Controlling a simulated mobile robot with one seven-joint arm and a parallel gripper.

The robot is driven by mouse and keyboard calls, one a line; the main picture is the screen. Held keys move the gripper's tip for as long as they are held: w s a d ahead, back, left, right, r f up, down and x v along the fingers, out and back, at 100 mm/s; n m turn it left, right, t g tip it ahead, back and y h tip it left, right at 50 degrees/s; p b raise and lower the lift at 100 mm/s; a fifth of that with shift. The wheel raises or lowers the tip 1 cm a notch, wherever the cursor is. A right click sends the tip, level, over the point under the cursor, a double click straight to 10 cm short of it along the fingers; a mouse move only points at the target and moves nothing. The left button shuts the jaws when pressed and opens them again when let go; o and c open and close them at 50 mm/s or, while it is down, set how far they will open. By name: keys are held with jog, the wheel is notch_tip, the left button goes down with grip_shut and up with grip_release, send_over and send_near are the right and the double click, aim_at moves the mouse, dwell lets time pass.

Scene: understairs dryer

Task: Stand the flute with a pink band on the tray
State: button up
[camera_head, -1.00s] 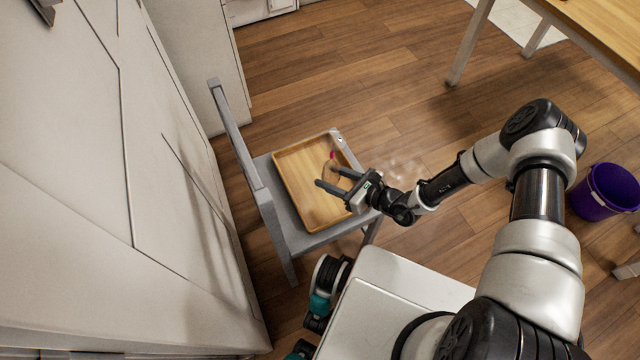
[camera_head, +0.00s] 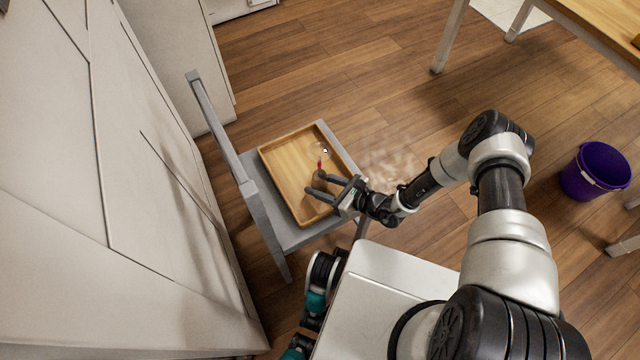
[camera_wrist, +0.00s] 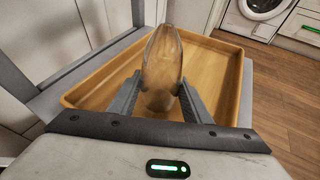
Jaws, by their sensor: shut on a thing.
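The flute is a clear glass with a small pink-red band (camera_head: 320,164). In the wrist view the flute (camera_wrist: 163,58) stands up between the two fingers, its bowl clear and see-through. My gripper (camera_head: 315,183) is shut on the flute; it also shows in the wrist view (camera_wrist: 160,88). The wooden tray (camera_head: 277,181) lies on the grey chair's seat, and its rim shows in the wrist view (camera_wrist: 222,47). The gripper and flute are over the tray. I cannot tell whether the flute's foot touches the tray.
The grey chair (camera_head: 262,212) has its back on the left, near the white panelled wall (camera_head: 150,250). A wooden table (camera_head: 590,30) is at the upper right. A purple bucket (camera_head: 592,172) stands on the floor at right. The tray holds nothing else visible.

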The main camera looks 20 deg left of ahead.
jog(key=o, duration=1.2)
jog(key=shift+f, duration=0.1)
jog(key=shift+c, duration=0.2)
jog(key=p+v, duration=0.2)
jog(key=v, duration=1)
jog(key=shift+r, duration=0.25)
